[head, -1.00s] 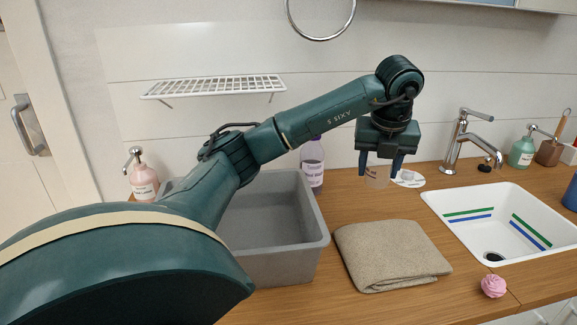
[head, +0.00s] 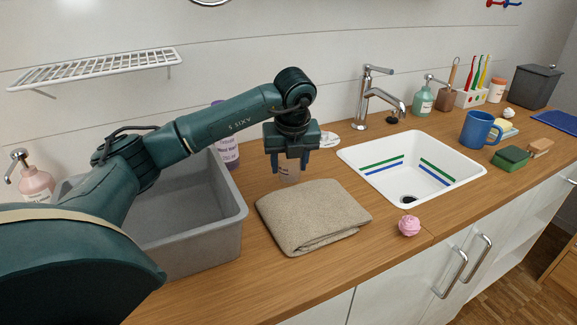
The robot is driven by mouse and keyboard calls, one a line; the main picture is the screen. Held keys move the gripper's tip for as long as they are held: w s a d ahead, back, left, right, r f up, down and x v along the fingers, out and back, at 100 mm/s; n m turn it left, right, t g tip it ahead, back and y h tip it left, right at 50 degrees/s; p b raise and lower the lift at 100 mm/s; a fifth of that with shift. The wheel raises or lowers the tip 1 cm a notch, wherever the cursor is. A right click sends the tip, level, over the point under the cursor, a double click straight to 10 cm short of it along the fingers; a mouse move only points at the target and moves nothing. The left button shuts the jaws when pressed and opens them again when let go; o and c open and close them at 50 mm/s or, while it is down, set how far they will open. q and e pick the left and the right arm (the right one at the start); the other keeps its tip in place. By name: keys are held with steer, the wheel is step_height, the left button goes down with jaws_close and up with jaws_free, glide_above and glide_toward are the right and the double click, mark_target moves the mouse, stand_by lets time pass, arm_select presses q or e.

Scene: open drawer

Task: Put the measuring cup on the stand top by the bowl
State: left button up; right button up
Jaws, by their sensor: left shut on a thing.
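My left gripper (head: 290,166) points straight down over the counter, behind the folded cloth. It is shut on a small clear cup (head: 289,174), which looks like the measuring cup. The fingers cover part of the cup, and I cannot tell whether its base touches the counter. No bowl and no stand that I can make out are in view. My right gripper is not in view.
The folded beige cloth (head: 310,217) lies in front of the gripper, with a grey tub (head: 185,243) to the left. A white sink (head: 375,160) with a tap (head: 366,95) is to the right. A pink ball-like item (head: 409,226) and a blue mug (head: 479,130) stand on the counter.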

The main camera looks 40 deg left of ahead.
arm_select(q)
steer(key=shift+f, duration=0.55)
steer(key=shift+f, duration=0.15)
steer(key=o, duration=0.9)
steer(key=shift+o, duration=0.2)
